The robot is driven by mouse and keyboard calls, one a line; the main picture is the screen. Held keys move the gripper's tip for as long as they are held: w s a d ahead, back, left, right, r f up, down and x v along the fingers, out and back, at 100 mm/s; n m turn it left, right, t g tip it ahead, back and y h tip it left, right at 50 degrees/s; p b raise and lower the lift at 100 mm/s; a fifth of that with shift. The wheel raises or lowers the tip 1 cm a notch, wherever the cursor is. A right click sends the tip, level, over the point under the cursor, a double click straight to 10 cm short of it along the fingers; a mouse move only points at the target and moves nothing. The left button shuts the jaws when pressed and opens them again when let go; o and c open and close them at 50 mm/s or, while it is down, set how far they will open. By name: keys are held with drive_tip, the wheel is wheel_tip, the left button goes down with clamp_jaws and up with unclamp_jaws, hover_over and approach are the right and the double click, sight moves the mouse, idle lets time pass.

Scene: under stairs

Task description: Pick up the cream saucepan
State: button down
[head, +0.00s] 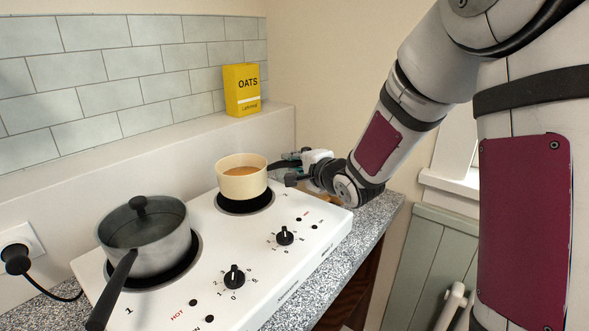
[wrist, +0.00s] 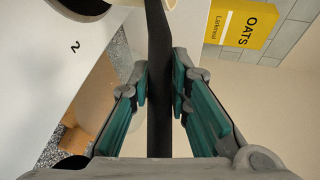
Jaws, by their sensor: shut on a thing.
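The cream saucepan (head: 240,186) is upright over the far hob plate (head: 246,205), with orange-brown contents inside. I cannot tell whether its base touches the plate. Its rim shows at the top of the wrist view (wrist: 147,14). My gripper (head: 297,163) is at the right of the pan in the head view. In the wrist view its teal-padded fingers (wrist: 160,75) are shut on the pan's dark handle (wrist: 158,130), which runs lengthwise between them. In the head view, my gripper and arm hide most of the handle.
A grey lidded saucepan (head: 150,245) stands on the near plate of the white hob (head: 262,258), its black handle pointing to the front. A yellow oats box (head: 241,90) stands on the ledge behind. A plug and socket (head: 18,255) are at the left wall. Space above the pan looks clear.

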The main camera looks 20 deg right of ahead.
drive_tip(key=shift+r, duration=0.75)
drive_tip(key=a+f+p+v, duration=0.1)
drive_tip(key=p+v, duration=0.2)
drive_tip(key=v, duration=0.8)
drive_tip(key=shift+s+f, duration=0.25)
drive_tip(key=shift+s, duration=0.05)
drive_tip(key=shift+s+p, duration=0.15)
drive_tip(key=shift+p, duration=0.65)
drive_tip(key=s+p, duration=0.1)
drive_tip(key=p, duration=0.1)
drive_tip(key=shift+r+p, duration=0.1)
drive_tip(key=shift+p, duration=0.25)
drive_tip(key=shift+s+d+p, duration=0.15)
drive_tip(key=shift+s+p, duration=0.65)
drive_tip(key=shift+s, duration=0.05)
drive_tip(key=shift+s+d+p, duration=0.1)
drive_tip(key=shift+s+p, duration=0.65)
drive_tip(key=shift+s, duration=0.1)
